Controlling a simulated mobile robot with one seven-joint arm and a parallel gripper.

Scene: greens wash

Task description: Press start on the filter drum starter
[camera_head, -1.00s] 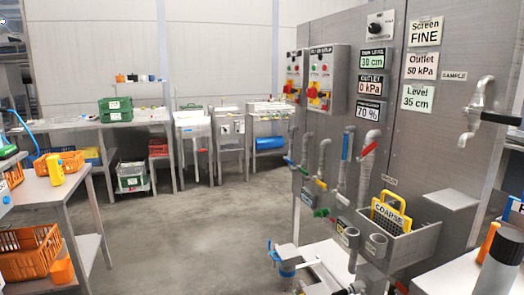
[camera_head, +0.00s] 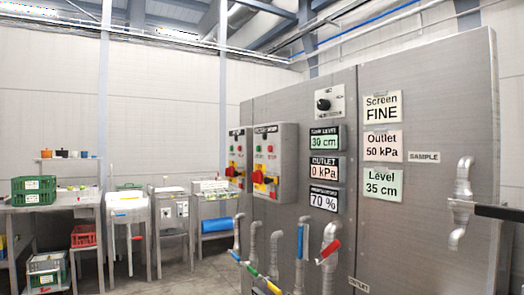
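Two grey starter boxes are mounted on the left part of the steel panel: a nearer, larger one (camera_head: 286,160) and a farther one (camera_head: 246,150). Each has small red and green buttons on its front and a red rotary handle on a yellow plate below them. The nearer box's handle (camera_head: 264,179) faces left of the camera. The label strips on top of both boxes are too small to read surely, so I cannot tell which is the filter drum starter.
A selector knob (camera_head: 323,104) and displays reading 30 cm, 0 kPa (camera_head: 324,168) and 70 % sit right of the boxes. Pipes with coloured valve handles (camera_head: 331,244) stick out below. A sample tap (camera_head: 463,195) juts out at right. Benches stand along the back wall.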

